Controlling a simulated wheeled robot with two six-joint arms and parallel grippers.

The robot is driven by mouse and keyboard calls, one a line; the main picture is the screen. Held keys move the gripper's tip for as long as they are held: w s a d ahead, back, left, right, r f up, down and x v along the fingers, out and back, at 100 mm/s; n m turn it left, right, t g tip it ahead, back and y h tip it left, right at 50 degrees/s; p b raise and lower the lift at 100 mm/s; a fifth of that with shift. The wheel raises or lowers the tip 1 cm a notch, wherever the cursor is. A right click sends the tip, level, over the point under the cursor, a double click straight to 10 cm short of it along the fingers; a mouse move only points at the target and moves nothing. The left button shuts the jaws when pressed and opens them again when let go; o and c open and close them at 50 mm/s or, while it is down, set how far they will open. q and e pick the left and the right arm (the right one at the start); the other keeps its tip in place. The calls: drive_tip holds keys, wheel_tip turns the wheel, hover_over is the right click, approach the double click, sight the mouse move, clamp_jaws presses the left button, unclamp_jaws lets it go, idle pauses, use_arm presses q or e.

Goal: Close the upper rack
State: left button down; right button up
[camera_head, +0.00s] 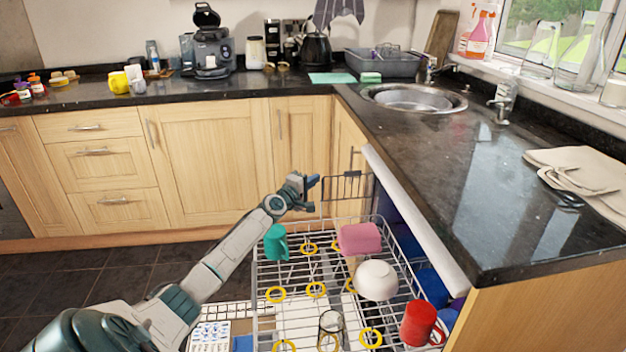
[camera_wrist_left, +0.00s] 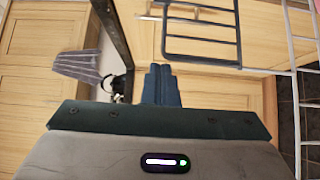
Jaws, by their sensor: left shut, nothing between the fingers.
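The upper rack (camera_head: 262,300) is a silver wire basket pulled out from the dishwasher (camera_head: 400,215) under the right-hand counter. It holds a teal mug (camera_head: 275,242), a pink item (camera_head: 360,238), a white bowl (camera_head: 376,280), a red mug (camera_head: 418,322) and a clear glass (camera_head: 331,325). My left gripper (camera_head: 313,182) is shut and empty, above the rack's far left corner. It is near a dark wire frame (camera_head: 350,185) at the rack's far side. In the left wrist view the shut fingers (camera_wrist_left: 160,78) point towards this frame (camera_wrist_left: 202,38); contact cannot be told. My right gripper is not in view.
Wooden cabinets (camera_head: 205,150) stand behind the rack. The black counter (camera_head: 490,190) runs along the right, with a sink (camera_head: 413,98) and a folded cloth (camera_head: 580,170). The dark tiled floor (camera_head: 110,275) left of the rack is clear apart from my arm above it.

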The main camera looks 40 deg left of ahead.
sight(347, 175)
use_arm(q)
drive_tip(key=shift+w+d, duration=0.1)
drive_tip(key=shift+w, duration=0.05)
drive_tip(key=w+d, duration=0.6)
drive_tip(key=w, duration=0.1)
drive_tip(key=w+d+b, duration=0.3)
drive_tip(key=w+d, duration=0.6)
drive_tip(key=w, duration=0.1)
drive_tip(key=shift+w+b, duration=0.3)
drive_tip(key=shift+b, duration=0.1)
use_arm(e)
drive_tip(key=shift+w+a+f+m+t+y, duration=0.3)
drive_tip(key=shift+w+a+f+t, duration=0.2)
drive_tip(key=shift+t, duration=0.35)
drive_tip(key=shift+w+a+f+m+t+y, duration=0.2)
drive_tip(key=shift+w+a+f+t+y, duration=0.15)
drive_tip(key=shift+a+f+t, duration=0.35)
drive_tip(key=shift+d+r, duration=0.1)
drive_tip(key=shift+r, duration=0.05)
